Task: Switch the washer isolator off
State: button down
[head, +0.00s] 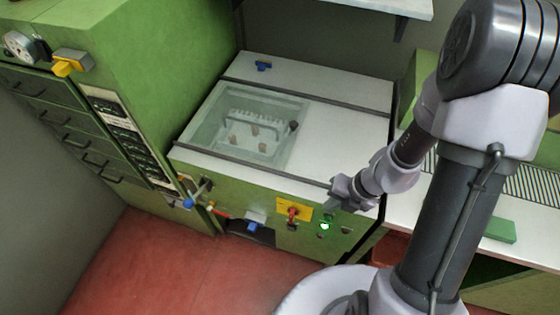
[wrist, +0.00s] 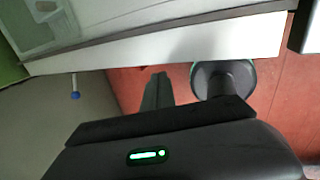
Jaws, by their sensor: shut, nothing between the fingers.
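The washer is the green cabinet with a white top (head: 350,140) in the head view. On its front is a yellow plate with a red rotary handle, which looks like the isolator (head: 293,212). The handle appears roughly upright, but its exact setting is too small to read. My gripper (head: 332,207) is just right of the yellow plate, near the washer's top front edge, and appears apart from the handle. In the wrist view my gripper's dark fingers (wrist: 156,90) are together and empty, above the red floor. The isolator cannot be made out in the wrist view.
A lit green lamp (head: 324,226) and a dark knob sit near the isolator. A blue-ended lever (head: 189,202) sticks out at left; its blue end also shows in the wrist view (wrist: 75,95). A glass lid (head: 250,125) covers part of the top. Red floor (head: 190,260) is open in front.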

aim_at(292, 215)
jog(key=b+x, duration=0.2)
jog(key=x, duration=0.1)
jog(key=b+x, duration=0.3)
jog(key=s+b+x, duration=0.1)
jog(key=b+x, duration=0.1)
jog(key=x, duration=0.2)
jog(key=shift+d+f+b, duration=0.2)
jog(key=shift+d+b, duration=0.15)
jog(key=a, duration=0.1)
jog(key=w+a, duration=0.1)
jog(key=a, duration=0.2)
jog(key=shift+w+b, duration=0.25)
jog(key=shift+b, duration=0.05)
jog(key=shift+r, duration=0.1)
jog(key=shift+a+r+p, duration=0.1)
jog(key=shift+r+p, duration=0.05)
jog(key=shift+p, duration=0.55)
jog(key=shift+w+a+h+p, duration=0.1)
jog(key=shift+h+p, duration=0.25)
jog(key=shift+h, duration=0.05)
